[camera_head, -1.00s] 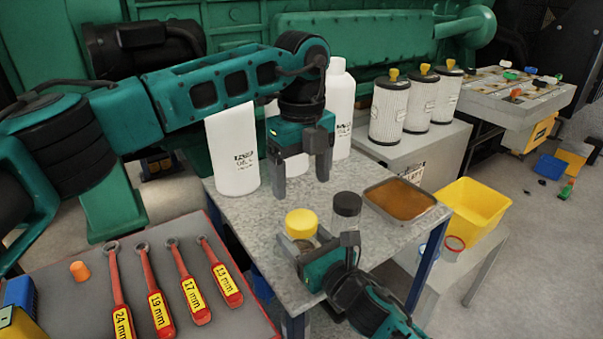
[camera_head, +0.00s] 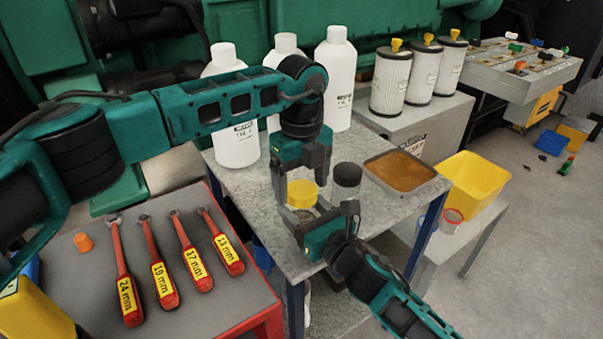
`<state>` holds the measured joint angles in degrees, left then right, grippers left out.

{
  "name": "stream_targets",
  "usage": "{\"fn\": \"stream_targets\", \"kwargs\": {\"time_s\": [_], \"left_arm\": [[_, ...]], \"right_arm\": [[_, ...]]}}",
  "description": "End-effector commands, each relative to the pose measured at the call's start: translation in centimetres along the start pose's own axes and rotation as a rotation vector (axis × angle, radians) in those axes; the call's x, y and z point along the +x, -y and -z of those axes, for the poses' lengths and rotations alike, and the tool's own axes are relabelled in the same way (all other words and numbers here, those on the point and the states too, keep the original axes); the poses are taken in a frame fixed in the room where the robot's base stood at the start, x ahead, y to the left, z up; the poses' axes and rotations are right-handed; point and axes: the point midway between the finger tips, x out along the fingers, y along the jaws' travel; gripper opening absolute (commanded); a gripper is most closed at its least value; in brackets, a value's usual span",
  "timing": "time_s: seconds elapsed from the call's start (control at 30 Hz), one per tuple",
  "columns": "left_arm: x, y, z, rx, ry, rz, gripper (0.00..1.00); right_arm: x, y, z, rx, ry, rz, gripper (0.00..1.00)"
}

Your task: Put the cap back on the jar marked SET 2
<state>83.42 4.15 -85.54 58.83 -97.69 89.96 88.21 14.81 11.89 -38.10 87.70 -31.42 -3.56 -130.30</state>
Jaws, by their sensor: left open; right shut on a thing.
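A jar (camera_head: 300,213) with a yellow cap (camera_head: 302,194) on top stands near the front of the metal table. My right gripper (camera_head: 316,218) is shut on this jar, low on its body, and partly hides it. My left gripper (camera_head: 300,187) is open and points down, its fingers on either side of the yellow cap. I cannot tell whether they touch it. A second jar with a dark cap (camera_head: 347,175) stands just right of it. No SET 2 marking is readable on either jar.
A shallow tray of brown liquid (camera_head: 440,182) lies right of the jars. White bottles (camera_head: 338,85) stand behind.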

Motion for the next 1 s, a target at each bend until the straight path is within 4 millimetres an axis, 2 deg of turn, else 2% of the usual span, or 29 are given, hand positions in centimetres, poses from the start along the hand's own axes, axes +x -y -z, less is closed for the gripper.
{"fn": "stream_targets", "kwargs": {"time_s": [0.17, 0.77, 1.0], "left_arm": [[0.00, 0.00, 0.01, 0.000, 0.000, 0.000, 0.80], [-0.03, 0.00, 0.01, 0.000, 0.000, -0.001, 0.23], [-0.04, 0.00, 0.01, 0.000, 0.000, -0.001, 0.19]], "right_arm": [[-0.01, 0.01, 0.04, 0.000, -0.001, 0.000, 0.00], [-0.01, 0.02, 0.04, 0.000, -0.001, 0.001, 0.00], [-0.01, 0.03, 0.04, 0.000, -0.001, 0.001, 0.00]]}}
